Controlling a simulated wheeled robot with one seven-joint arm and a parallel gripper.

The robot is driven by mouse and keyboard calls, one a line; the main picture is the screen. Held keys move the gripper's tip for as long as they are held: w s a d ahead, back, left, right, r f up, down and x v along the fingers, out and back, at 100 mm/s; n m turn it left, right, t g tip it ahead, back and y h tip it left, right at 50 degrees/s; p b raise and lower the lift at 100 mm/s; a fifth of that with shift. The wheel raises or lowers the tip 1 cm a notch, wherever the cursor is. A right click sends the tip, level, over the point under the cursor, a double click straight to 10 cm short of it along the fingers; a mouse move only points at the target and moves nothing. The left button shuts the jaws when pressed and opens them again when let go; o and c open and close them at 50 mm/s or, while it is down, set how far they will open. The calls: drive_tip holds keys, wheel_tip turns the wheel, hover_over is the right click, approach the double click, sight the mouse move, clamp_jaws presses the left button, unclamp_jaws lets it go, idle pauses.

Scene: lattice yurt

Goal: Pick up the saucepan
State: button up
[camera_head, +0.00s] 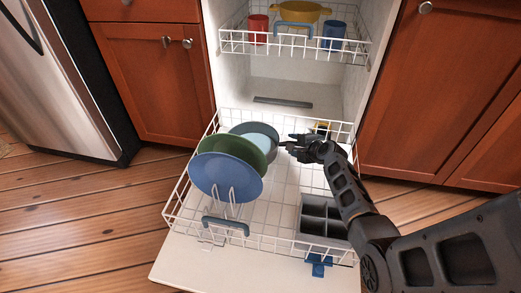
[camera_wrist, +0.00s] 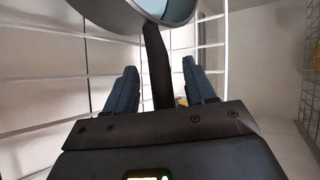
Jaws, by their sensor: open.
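The saucepan (camera_head: 259,129) is grey with a pale blue-grey inside. It stands tilted in the lower dishwasher rack, behind the plates. Its round body shows at the top of the wrist view (camera_wrist: 120,12), with the dark handle (camera_wrist: 155,62) pointing down toward my gripper. My gripper (camera_head: 291,143) is at the right side of the pan, over the rack. In the wrist view, my gripper (camera_wrist: 160,82) is open, with one finger on each side of the handle and visible gaps. The handle's lower end is hidden behind the gripper body.
A green plate (camera_head: 236,143) and a blue plate (camera_head: 226,177) stand in front of the pan. A grey cutlery basket (camera_head: 322,215) is at the rack's front right. The upper rack (camera_head: 290,48) holds a red cup, yellow pot and blue mug. The rack's middle is clear.

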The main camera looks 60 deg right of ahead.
clamp_jaws()
idle(0.5)
